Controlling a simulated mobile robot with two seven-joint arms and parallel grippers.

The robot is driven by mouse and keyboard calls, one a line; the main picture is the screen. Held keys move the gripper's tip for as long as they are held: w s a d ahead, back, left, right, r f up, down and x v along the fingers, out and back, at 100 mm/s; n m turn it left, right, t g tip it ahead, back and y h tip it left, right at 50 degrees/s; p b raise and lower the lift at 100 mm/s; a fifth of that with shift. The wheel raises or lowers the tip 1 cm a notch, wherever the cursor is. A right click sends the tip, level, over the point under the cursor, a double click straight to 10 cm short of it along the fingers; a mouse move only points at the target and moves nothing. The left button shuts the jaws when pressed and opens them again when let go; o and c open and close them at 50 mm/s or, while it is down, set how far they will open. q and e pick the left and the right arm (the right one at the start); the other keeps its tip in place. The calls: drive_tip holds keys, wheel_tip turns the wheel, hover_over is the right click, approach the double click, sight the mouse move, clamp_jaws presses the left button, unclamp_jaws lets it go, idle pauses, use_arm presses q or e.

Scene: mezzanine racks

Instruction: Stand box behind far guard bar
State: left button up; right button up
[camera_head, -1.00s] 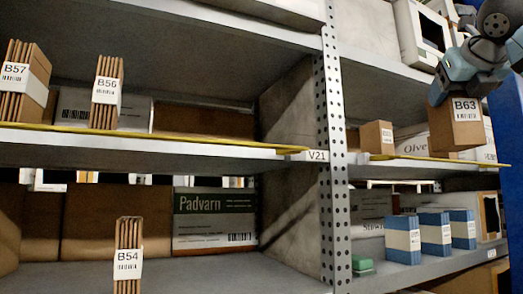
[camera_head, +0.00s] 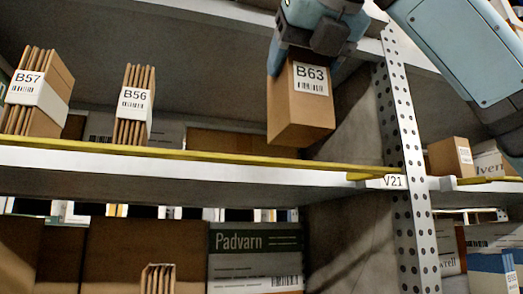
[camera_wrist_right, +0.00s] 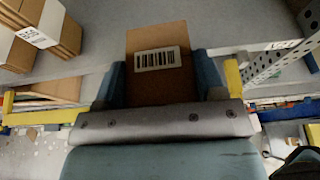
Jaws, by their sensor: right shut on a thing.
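The brown box labelled B63 (camera_head: 300,115) hangs upright from my right gripper (camera_head: 312,48), which is shut on its upper part. It also shows between the fingers in the right wrist view (camera_wrist_right: 157,75). A yellow guard bar (camera_head: 200,155) runs along the front edge of the left bay's upper shelf. The box's lower edge appears above this bar in the head view; I cannot tell how far behind or in front of it the box is. Another yellow guard bar (camera_head: 492,180) fronts the right bay. My left gripper is not in view.
Bundles B57 (camera_head: 38,92) and B56 (camera_head: 133,105) stand on the upper shelf left of the box. A perforated upright (camera_head: 405,150) with label V21 stands right of it. A small brown box (camera_head: 450,157) is beyond. Shelf space between B56 and the upright looks clear in front.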

drive_tip(key=r+p+x, duration=0.1)
drive_tip(key=x, duration=0.4)
drive_tip(key=r+p+x, duration=0.1)
drive_tip(key=p+x, duration=0.1)
drive_tip(key=x, duration=0.3)
drive_tip(key=w+r+p+x, duration=0.1)
drive_tip(key=p+x, duration=0.1)
drive_tip(key=x, duration=0.4)
drive_tip(key=shift+w+a+r, duration=0.1)
drive_tip(key=shift+a+r, duration=0.05)
drive_tip(key=shift+r, duration=0.05)
drive_tip(key=o, duration=0.9)
drive_tip(key=shift+o, duration=0.6)
drive_tip(key=shift+w+a, duration=0.1)
drive_tip(key=shift+w, duration=0.05)
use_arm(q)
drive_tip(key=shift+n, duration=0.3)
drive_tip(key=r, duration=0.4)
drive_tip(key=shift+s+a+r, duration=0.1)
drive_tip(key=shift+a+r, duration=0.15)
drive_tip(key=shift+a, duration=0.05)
use_arm(e)
drive_tip(key=shift+r, duration=0.1)
